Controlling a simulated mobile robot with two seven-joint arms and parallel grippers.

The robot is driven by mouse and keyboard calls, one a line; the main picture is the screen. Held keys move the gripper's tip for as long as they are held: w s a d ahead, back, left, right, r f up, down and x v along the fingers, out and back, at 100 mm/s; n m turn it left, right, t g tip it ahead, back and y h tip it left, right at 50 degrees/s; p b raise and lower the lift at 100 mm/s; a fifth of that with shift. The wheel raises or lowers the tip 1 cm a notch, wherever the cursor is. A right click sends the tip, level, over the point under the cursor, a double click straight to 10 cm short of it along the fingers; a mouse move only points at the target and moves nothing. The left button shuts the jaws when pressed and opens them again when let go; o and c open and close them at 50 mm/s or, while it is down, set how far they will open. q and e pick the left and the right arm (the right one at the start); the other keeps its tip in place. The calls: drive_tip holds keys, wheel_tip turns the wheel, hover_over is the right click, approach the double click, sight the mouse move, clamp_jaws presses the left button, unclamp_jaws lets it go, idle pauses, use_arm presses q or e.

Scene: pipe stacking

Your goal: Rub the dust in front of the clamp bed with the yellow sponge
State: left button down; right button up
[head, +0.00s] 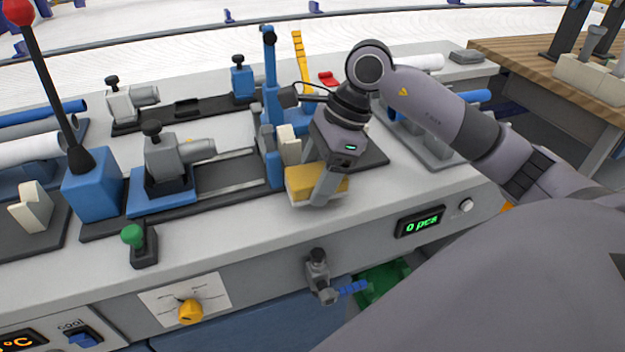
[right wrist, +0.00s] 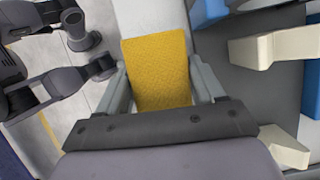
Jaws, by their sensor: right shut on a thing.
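The yellow sponge (head: 300,183) is between the fingers of my right gripper (head: 318,182), low at the bench top's front strip. It looks pressed down or very close to the surface; exact contact is hard to tell. In the right wrist view the sponge (right wrist: 157,68) fills the space between both fingers. The clamp bed (head: 225,190) is a dark rail with blue and grey clamps, just behind and left of the sponge. No dust can be made out; the sponge and gripper cover part of the strip.
Cream jaw blocks (head: 289,145) stand close behind the gripper. A green-knobbed lever (head: 133,237) is at the front edge to the left. A counter display (head: 420,222) is on the front panel. The front strip left of the sponge is clear up to the lever.

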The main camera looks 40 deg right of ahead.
sight(305, 175)
wheel_tip(305, 175, up, 4)
drive_tip(key=shift+r+p, duration=0.1)
drive_tip(key=shift+p, duration=1.05)
drive_tip(key=shift+r, duration=0.25)
use_arm(q)
drive_tip(key=shift+s+a+r, duration=0.15)
drive_tip(key=shift+a+r, duration=0.2)
drive_tip(key=shift+r, duration=0.15)
drive_tip(key=shift+s+a+r, duration=0.1)
drive_tip(key=shift+a+r, duration=0.2)
drive_tip(key=shift+r, duration=0.2)
drive_tip(key=shift+w+r, duration=0.1)
drive_tip(key=shift+r, duration=0.1)
